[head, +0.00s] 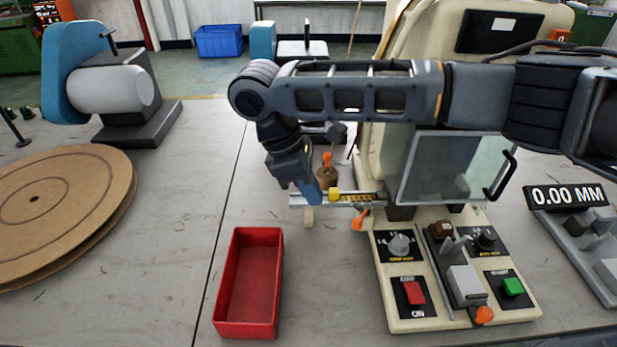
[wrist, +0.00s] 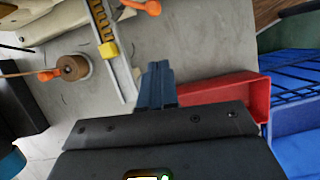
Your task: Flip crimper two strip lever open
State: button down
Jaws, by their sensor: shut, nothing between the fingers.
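The cream crimper (head: 455,225) stands right of centre with a clear guard and a front control panel. A slotted rail with a yellow block (head: 334,195) sticks out from its left side; the block also shows in the wrist view (wrist: 109,50). One orange-tipped lever (head: 358,222) hangs by the rail, and another orange handle (head: 327,159) is by the brown spool (head: 327,177). I cannot tell which is the strip lever. My gripper (head: 311,193) is shut and empty, pointing down at the rail's left end. In the wrist view its blue fingers (wrist: 156,85) are together beside the rail, apart from the yellow block.
A red bin (head: 222,290) stands on the table below my gripper. A brown round disc (head: 60,205) and a blue-grey machine (head: 70,75) are at left. A 0.00 MM display (head: 567,196) is at right. Bare table lies between disc and bin.

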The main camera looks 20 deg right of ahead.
jog(key=s+d+f+p, duration=0.1)
jog(key=s+d+f, duration=0.1)
jog(key=d+f, duration=0.2)
jog(key=shift+s+d+f+p, duration=0.2)
jog(key=shift+d+f+p, duration=0.15)
jog(key=shift+d, duration=0.25)
jog(key=shift+w+f, duration=0.1)
